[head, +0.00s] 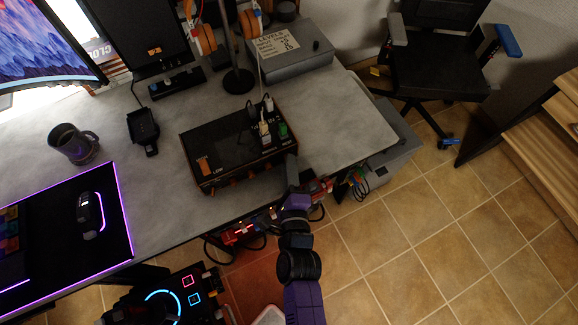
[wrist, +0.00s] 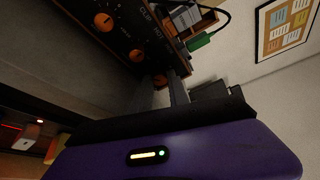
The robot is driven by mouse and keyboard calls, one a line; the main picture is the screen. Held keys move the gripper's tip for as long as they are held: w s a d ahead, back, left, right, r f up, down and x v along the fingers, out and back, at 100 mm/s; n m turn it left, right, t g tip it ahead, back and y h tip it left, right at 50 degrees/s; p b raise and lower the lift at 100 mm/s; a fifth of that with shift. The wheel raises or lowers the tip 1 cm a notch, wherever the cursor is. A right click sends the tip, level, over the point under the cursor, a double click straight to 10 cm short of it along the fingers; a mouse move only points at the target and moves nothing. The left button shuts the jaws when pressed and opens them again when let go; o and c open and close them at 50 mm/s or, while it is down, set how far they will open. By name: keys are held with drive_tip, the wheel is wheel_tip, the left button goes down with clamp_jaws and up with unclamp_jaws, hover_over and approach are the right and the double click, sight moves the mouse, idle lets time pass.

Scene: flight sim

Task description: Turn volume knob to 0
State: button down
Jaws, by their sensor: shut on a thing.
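A black box with orange knobs (head: 222,140) stands near the front edge of the desk in the head view. Its control face with orange knobs (wrist: 104,22) shows at the top of the wrist view, tilted. My gripper (head: 292,165) is at the front right end of the box. In the wrist view my gripper (wrist: 164,88) has its two fingers around the orange knob at the end of the row (wrist: 160,80), shut on it. The fingers partly hide this knob. Its label and pointer are not readable, so I cannot tell its setting.
A green plug (wrist: 201,41) and cables sit at the box's right end. A note headed LEVELS (head: 278,42) lies on a grey case behind. A headphone stand (head: 238,80), a mug (head: 73,144) and a mouse (head: 90,211) are on the desk. Cables hang below the desk edge.

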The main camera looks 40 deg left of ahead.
idle(0.3)
drive_tip(key=c, duration=1.3)
unclamp_jaws()
drive_tip(key=shift+o, duration=0.2)
drive_tip(key=shift+s, duration=0.1)
drive_tip(key=shift+s+d+f, duration=0.1)
drive_tip(key=shift+s+d, duration=0.1)
drive_tip(key=b+v, duration=0.2)
drive_tip(key=v, duration=0.5)
